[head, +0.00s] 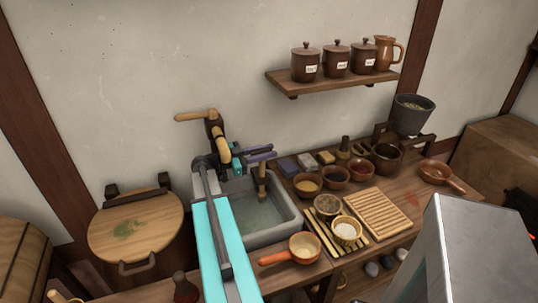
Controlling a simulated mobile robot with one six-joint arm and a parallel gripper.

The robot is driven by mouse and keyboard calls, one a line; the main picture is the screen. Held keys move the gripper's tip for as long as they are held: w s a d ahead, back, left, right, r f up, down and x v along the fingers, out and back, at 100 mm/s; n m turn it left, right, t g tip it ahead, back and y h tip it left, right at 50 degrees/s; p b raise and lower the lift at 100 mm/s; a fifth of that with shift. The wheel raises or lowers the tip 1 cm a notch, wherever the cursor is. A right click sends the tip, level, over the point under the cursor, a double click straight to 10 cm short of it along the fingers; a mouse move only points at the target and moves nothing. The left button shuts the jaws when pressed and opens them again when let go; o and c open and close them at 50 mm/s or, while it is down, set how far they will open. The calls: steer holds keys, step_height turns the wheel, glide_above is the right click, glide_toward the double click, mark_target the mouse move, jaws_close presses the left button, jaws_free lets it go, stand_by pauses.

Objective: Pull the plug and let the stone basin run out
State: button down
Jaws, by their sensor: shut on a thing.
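The grey stone basin (290,232) is set in the counter at the middle, with greenish-grey water (255,217) inside it. My gripper (262,156) is over the back of the basin. It is shut on the upper end of the upright wooden plug handle (262,183). The handle reaches down toward the water at the back of the basin. I cannot tell whether the plug at its lower end is seated or lifted. My arm hides the basin's left side.
A wooden pump or tap (213,130) stands on the wall close behind my gripper. An orange-handled pan (303,247) sits by the basin's front right. Bowls and a slatted board (376,212) crowd the right counter. A shelf (335,83) holds jars above.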

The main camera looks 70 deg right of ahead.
steer(key=shift+d+r, duration=0.15)
steer(key=shift+r, duration=0.25)
steer(key=c, duration=1.6)
jaws_free()
steer(key=shift+f, duration=0.1)
steer(key=shift+w+a+f, duration=0.1)
steer(key=shift+a, duration=0.1)
steer(key=b+v, duration=0.3)
steer(key=v, duration=1)
steer(key=shift+w+a, duration=0.25)
steer(key=shift+s+d, duration=0.1)
steer(key=shift+p+x, duration=1.25)
steer(key=shift+x, duration=4.7)
